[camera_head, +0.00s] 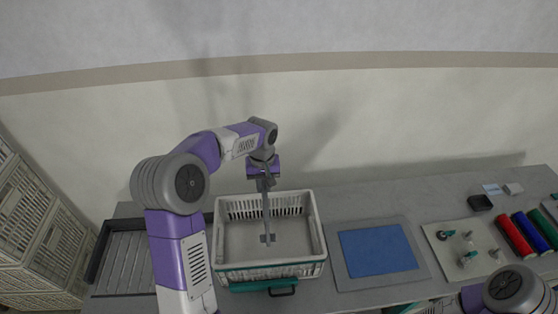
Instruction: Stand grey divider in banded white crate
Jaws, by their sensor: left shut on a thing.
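My left gripper (264,187) is above the crate's far part, pointing down, and is shut on the grey divider (267,215). The divider is seen nearly edge-on as a thin upright strip. It reaches down into the crate's open inside; I cannot tell whether its lower end touches the floor. My right gripper is out of view; only part of the right arm shows at bottom right.
A dark-edged grey tray (97,262) lies left of the crate. A blue mat (377,250) on a grey board lies right of it, then a pale board with pegs (486,232) and coloured rolls (516,235). Stacked crates (30,235) stand at far left. The wall is behind.

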